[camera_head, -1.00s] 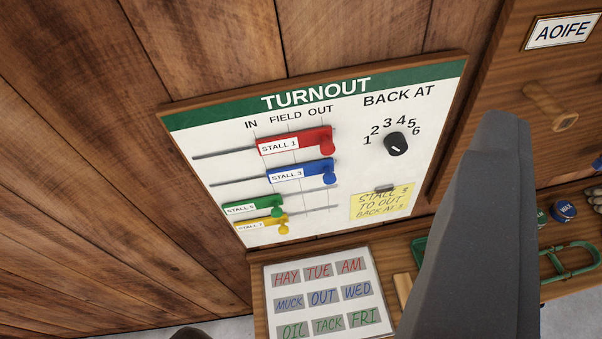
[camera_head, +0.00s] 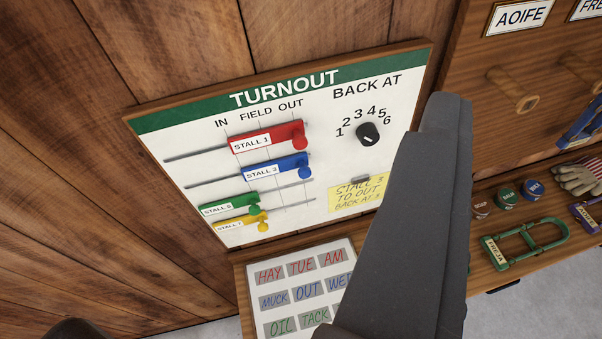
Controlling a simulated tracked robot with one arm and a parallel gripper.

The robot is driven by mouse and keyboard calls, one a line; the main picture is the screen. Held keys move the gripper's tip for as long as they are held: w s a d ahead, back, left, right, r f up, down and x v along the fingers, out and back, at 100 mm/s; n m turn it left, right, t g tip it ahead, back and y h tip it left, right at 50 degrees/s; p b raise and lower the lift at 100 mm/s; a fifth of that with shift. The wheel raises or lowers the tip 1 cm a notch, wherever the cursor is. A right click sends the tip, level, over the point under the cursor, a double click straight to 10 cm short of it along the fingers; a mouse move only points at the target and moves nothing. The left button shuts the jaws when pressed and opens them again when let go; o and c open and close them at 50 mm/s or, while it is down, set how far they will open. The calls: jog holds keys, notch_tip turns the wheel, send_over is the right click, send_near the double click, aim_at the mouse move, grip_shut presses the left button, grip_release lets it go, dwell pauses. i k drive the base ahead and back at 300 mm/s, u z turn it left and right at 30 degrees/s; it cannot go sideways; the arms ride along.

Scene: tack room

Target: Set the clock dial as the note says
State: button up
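The dial (camera_head: 368,134) is a round black knob under "BACK AT" on the turnout board (camera_head: 325,105), with numbers 1 to 6 arched above it. A small pale mark shows on the knob; I cannot tell which number it points at. The yellow note (camera_head: 345,203) is clipped below it and reads "STALL 3 TO OUT BACK AT", with a last digit that looks like 3 but is unclear. The blue Stall 3 slider (camera_head: 275,168) has its knob at the OUT side. My gripper (camera_head: 440,118) is a large dark grey shape right of the dial, apart from it in the picture; its opening is not clear.
Red, green and yellow sliders share the board. A card of word tiles (camera_head: 300,290) lies below. On the right are wooden pegs (camera_head: 525,102), name plates (camera_head: 520,17), small tins (camera_head: 505,196), a green buckle-like piece (camera_head: 525,243) and gloves (camera_head: 580,177).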

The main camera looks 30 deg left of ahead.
aim_at(367, 134)
jog(key=u, duration=1.4)
jog(key=k, duration=0.95)
jog(key=z, duration=1.3)
jog(key=i, duration=1)
jog(key=u, duration=0.05)
